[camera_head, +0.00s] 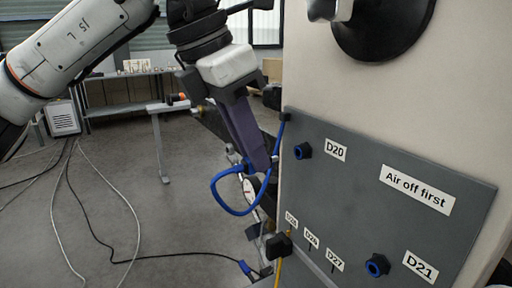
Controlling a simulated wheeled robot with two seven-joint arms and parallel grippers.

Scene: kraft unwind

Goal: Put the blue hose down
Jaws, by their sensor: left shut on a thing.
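The blue hose (228,209) hangs in a loop in front of the left edge of the grey panel (430,225). One stretch of it rises along the panel's edge to a dark fitting near the top left corner. My left gripper (264,166) reaches down from the top, its long dark purple fingers shut on the hose just left of the panel. The hose between the fingertips is mostly hidden. My right gripper is not in view.
The panel carries blue-ringed ports beside labels D20 (335,150) and D21 (420,266), and an "Air off first" label (416,189). A round gauge (250,188) sits behind the hose loop. Cables lie on the open floor at left; a bench (125,88) stands behind.

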